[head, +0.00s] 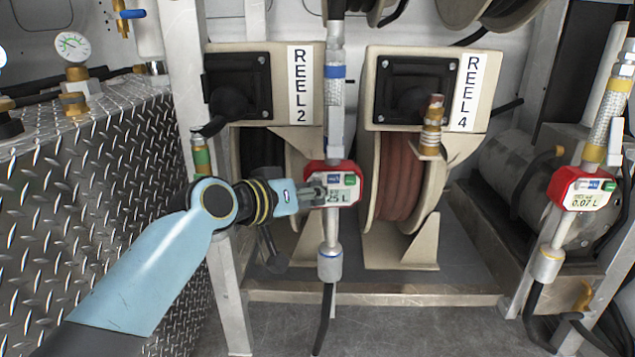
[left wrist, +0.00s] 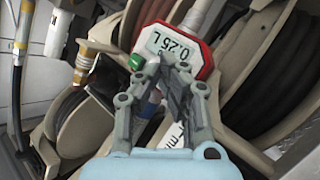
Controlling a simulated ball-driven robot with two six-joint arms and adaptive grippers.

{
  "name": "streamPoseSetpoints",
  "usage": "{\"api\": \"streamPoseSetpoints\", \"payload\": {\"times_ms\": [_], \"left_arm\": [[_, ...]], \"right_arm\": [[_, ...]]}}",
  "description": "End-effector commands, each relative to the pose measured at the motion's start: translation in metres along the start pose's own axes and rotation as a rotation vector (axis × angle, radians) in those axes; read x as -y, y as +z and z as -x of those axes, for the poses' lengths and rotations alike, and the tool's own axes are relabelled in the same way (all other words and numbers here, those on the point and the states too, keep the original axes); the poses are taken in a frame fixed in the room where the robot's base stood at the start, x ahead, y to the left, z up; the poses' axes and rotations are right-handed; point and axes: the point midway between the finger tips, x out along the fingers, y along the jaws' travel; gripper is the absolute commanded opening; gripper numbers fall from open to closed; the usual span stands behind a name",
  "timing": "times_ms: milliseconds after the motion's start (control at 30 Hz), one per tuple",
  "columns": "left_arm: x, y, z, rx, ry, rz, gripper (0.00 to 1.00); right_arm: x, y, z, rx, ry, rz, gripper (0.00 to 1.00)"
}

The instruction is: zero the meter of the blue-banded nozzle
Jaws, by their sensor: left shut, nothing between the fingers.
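The blue-banded nozzle (head: 334,100) hangs upright in the middle of the head view, with a blue band near its top. Its red-edged meter (head: 347,197) has a blue button and a green button above a display. The display ends in 25 L in the head view, partly covered by my gripper. In the left wrist view the meter (left wrist: 173,42) reads 0.25 L, with its green button at the left. My left gripper (head: 322,192) is shut and empty, its fingertips at the meter face near the buttons. Contact cannot be told. My right gripper is out of view.
A yellow-banded nozzle with a meter (head: 588,190) reading 0.07 L hangs at the right. The REEL 2 housing (head: 228,60) and REEL 4 housing (head: 400,55) stand behind. A diamond-plate tank (head: 90,160) is at the left.

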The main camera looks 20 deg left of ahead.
Motion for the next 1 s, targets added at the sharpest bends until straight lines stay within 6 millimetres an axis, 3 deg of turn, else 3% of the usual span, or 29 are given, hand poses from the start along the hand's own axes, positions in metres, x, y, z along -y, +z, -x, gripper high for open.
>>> {"api": "streamPoseSetpoints", "payload": {"times_ms": [500, 1000], "left_arm": [[0.003, -0.003, -0.004, 0.0, 0.0, 0.0, 0.0], [0.004, -0.004, -0.005, 0.0, 0.0, 0.0, 0.0]], "right_arm": [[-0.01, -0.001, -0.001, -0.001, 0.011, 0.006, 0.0], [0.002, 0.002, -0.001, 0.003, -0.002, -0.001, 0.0]]}}
